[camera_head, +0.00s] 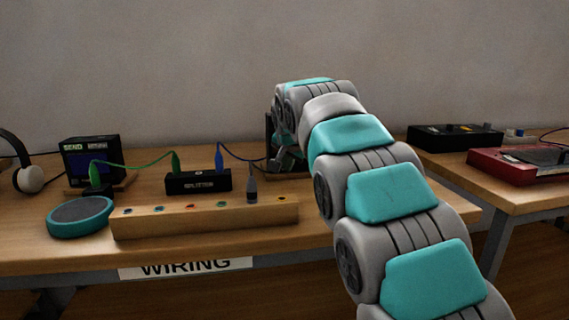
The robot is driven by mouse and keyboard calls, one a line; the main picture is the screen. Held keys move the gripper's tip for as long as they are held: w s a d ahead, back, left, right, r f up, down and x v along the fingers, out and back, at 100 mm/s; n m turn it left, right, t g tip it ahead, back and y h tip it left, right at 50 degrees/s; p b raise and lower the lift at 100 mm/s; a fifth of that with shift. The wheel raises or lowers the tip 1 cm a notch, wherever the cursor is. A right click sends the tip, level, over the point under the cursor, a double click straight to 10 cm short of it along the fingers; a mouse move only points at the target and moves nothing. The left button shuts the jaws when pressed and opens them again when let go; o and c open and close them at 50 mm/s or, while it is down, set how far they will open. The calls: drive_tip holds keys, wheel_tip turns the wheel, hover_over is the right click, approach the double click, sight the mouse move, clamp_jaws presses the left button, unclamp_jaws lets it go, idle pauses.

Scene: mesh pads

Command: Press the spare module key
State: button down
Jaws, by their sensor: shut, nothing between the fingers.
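No key labelled as the spare module key can be read. A dark upright module (268,128) stands at the back right of the wooden table, mostly hidden behind my arm. My gripper (284,160) is in front of this module, low and close to it. It is shut and looks empty. Whether it touches the module or a key cannot be told. Another dark module marked SEND (92,158), with a screen, stands at the left. A black splitter box (198,182) sits between the two modules.
Green (135,168) and blue (240,157) cables run near the splitter. A teal round pad (80,216) and headphones (28,178) are left. A second table holds red (520,165) and black (455,138) devices.

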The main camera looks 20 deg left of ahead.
drive_tip(key=shift+w+a, duration=0.25)
drive_tip(key=shift+w, duration=0.1)
idle(0.8)
drive_tip(key=shift+s+d+f, duration=0.15)
drive_tip(key=shift+s+d, duration=0.25)
drive_tip(key=shift+s, duration=0.3)
drive_tip(key=shift+d+b, duration=0.1)
drive_tip(key=shift+b, duration=0.2)
drive_tip(key=shift+s+d+b, duration=0.45)
drive_tip(key=shift+s+b, duration=0.1)
drive_tip(key=shift+s, duration=0.2)
drive_tip(key=shift+s+d+b, duration=0.35)
drive_tip(key=shift+s, duration=0.25)
drive_tip(key=shift+s+d+b, duration=0.25)
drive_tip(key=shift+s+d, duration=0.15)
drive_tip(key=shift+s, duration=0.2)
drive_tip(key=shift+s+d+b, duration=0.25)
drive_tip(key=shift+s+d, duration=0.1)
drive_tip(key=shift+s, duration=0.25)
